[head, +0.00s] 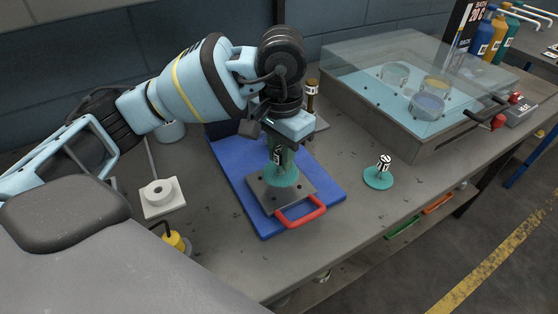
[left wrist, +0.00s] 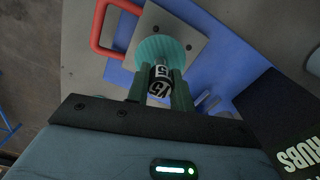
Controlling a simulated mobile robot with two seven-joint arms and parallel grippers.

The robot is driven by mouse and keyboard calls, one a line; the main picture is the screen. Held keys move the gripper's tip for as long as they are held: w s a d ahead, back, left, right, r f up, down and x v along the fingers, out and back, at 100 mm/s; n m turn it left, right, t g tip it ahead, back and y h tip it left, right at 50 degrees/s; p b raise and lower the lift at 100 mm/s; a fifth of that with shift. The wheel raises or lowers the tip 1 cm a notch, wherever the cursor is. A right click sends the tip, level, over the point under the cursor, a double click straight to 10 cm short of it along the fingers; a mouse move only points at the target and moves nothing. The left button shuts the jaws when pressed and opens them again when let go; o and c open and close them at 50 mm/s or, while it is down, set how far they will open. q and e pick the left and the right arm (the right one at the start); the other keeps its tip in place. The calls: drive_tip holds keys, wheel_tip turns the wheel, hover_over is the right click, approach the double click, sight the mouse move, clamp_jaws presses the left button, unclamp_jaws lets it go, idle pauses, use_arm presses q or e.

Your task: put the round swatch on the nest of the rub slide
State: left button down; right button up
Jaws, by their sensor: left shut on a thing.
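The round swatch is a teal disc (head: 284,177) with a black-and-white labelled stem, and it also shows in the left wrist view (left wrist: 155,47). My left gripper (head: 279,158) points down and is shut on the stem (left wrist: 159,80). The disc is at the middle of the rub slide's grey metal plate (head: 262,195), which has a red handle (head: 301,216). The disc covers the middle of the plate, so the nest is hidden. I cannot tell whether the disc rests on it or hangs just above. My right gripper is not in view.
The slide lies on a blue board (head: 330,194). A second teal disc with a labelled stem (head: 378,178) stands right of it. A clear-covered case (head: 400,125) stands behind. A white block (head: 162,195) with a round boss sits left. The bench front is mostly clear.

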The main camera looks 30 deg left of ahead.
sight(280, 164)
use_arm(q)
drive_tip(key=shift+w+a, duration=0.25)
drive_tip(key=shift+w, duration=0.05)
drive_tip(key=shift+f+p, duration=0.35)
drive_tip(key=shift+f, duration=1.45)
drive_tip(key=shift+f, duration=0.2)
drive_tip(key=c, duration=1.2)
unclamp_jaws()
drive_tip(key=shift+c, duration=0.2)
drive_tip(key=shift+r, duration=0.1)
wheel_tip(280, 164, up, 12)
drive_tip(key=shift+r, duration=0.15)
